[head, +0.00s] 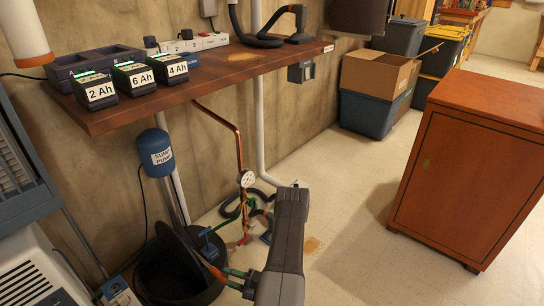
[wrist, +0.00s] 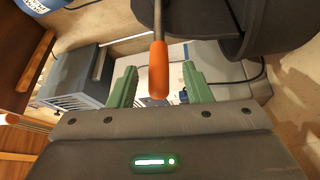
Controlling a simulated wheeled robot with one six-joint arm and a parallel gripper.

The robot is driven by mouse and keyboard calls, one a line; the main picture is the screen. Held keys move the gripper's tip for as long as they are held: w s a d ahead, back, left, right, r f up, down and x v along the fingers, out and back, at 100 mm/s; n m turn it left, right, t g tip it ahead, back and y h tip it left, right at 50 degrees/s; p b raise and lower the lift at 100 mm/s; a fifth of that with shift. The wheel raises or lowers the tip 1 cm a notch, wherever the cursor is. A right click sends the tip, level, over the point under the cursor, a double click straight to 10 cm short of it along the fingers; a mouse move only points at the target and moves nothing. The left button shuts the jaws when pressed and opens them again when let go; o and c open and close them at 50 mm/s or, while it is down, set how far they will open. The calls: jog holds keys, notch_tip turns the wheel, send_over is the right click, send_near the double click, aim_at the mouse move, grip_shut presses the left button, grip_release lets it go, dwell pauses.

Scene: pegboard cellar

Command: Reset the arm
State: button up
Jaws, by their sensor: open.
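My arm (head: 284,240) reaches down in front of the sump area in the head view. My gripper (head: 232,279) is low beside the black basin, its green fingers spread. In the wrist view my gripper (wrist: 159,74) is open, with a clear gap between the green fingers. An orange handle (wrist: 158,60) on a thin metal shaft shows between the fingertips, with space on both sides. The handle (head: 213,271) also shows in the head view, near the basin's rim. Nothing is gripped.
The black sump basin (head: 165,295) and blue sump pump (head: 157,153) stand left of my gripper. A copper pipe with a gauge (head: 247,179) rises behind. The wooden shelf (head: 215,70) overhangs and holds labelled batteries. A wooden cabinet (head: 463,180) stands right; floor between is clear.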

aim_at(220, 274)
jog(key=shift+b+x, duration=0.45)
jog(key=shift+x, duration=1.65)
